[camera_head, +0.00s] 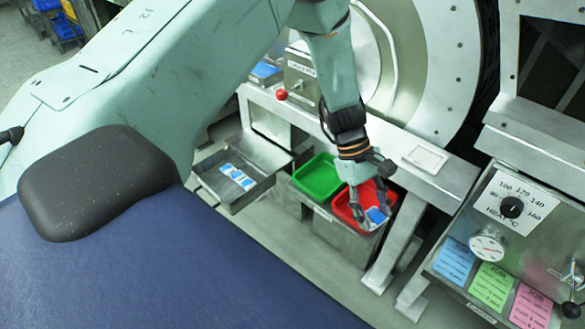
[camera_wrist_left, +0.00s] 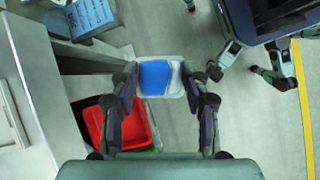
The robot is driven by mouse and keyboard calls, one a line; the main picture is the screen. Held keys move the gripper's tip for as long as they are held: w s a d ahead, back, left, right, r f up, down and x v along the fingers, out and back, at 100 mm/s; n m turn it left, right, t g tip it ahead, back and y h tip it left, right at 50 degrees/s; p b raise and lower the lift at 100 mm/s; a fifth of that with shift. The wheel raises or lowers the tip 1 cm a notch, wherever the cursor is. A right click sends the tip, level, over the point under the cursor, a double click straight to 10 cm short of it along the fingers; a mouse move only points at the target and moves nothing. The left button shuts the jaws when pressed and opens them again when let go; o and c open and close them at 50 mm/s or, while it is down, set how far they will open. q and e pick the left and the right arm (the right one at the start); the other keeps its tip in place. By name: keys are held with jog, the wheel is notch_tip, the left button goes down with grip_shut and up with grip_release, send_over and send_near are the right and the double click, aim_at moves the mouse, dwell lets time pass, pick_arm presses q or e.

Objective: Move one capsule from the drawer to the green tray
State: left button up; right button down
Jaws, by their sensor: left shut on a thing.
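My left gripper (camera_head: 372,212) is shut on a blue and white capsule (camera_head: 377,216), in front of the red tray (camera_head: 341,208) in the head view. In the left wrist view the capsule (camera_wrist_left: 155,78) sits between the fingertips of the left gripper (camera_wrist_left: 165,80), and the red tray (camera_wrist_left: 140,128) lies below and left of it. The green tray (camera_head: 318,176) stands just left of the red one and looks empty where it shows. The open drawer (camera_head: 213,199) is further left, with several blue and white capsules (camera_head: 237,175) in it. My right gripper is out of view.
Both trays stand on a metal stand (camera_head: 340,238) under a metal ledge (camera_head: 440,182) with a pale plate (camera_head: 426,158). A red ball-shaped knob (camera_head: 282,94) is near the ledge's left end. A control panel with a heat dial (camera_head: 511,207) stands at right. Floor shows in front of the drawer.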

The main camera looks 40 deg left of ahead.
pick_arm(q)
jog(key=a+f+n+t+y+p, duration=0.2)
jog(key=a+f+n+t, duration=0.2)
jog(key=a+n, duration=0.5)
jog(key=a+f+n+t+y+p, duration=0.15)
jog(key=a+f+n+t, duration=0.35)
jog(key=a, duration=0.8)
jog(key=shift+n, duration=0.3)
jog(key=w+f+b, duration=0.1)
jog(key=w+b, duration=0.2)
jog(key=w, duration=0.1)
jog(key=w+f+b, duration=0.2)
jog(key=w+b, duration=0.2)
jog(key=w+f+b, duration=0.2)
jog(key=w+b, duration=0.1)
jog(key=w, duration=0.1)
jog(key=shift+w+d+f+b, duration=0.1)
jog(key=shift+w+d+b, duration=0.15)
jog(key=shift+w+b, duration=0.15)
jog(key=shift+w+f+b, duration=0.3)
jog(key=shift+w+b, duration=0.15)
jog(key=shift+b, duration=0.1)
jog(key=o, duration=0.7)
jog(key=shift+s+r, duration=0.1)
